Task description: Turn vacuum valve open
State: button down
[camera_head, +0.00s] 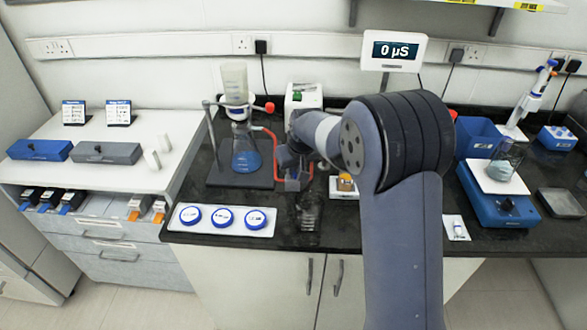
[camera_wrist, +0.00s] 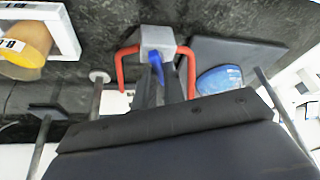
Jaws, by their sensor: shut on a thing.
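The vacuum valve is a small grey block (camera_wrist: 157,40) with a short blue lever (camera_wrist: 156,66) and red tubing (camera_wrist: 125,62) on both sides. In the head view my gripper (camera_head: 290,160) is partly hidden by my own wrist. The lever's angle relative to the tubing is hard to judge. Red tubing (camera_head: 271,138) also runs by the flask.
A filter flask (camera_head: 246,158) with blue liquid stands on a dark stand base (camera_head: 225,178), close left of my gripper. Three blue-lidded dishes (camera_head: 224,217) lie front left. A white box (camera_head: 303,96) stands behind.

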jog(key=n+b, duration=0.1)
jog(key=n+y+b, duration=0.1)
jog(key=n, duration=0.1)
jog(key=shift+w+d+f+g, duration=0.15)
jog(key=shift+g, duration=0.15)
jog(key=n+g+y+b, duration=0.1)
jog(key=n, duration=0.3)
jog(key=shift+w+d+b, duration=0.1)
jog(key=shift+b, duration=0.2)
jog(key=n, duration=0.2)
jog(key=n+g, duration=0.2)
jog(key=n, duration=0.1)
jog(key=shift+w+n+y, duration=0.25)
jog(key=shift+n+y, duration=0.05)
jog(key=c, duration=1.5)
grip_release()
jog(key=shift+r, duration=0.2)
jog(key=v, duration=1)
jog(key=shift+w+d+r+b, duration=0.1)
jog(key=shift+d+r+b, duration=0.15)
jog(key=shift+r+b, duration=0.1)
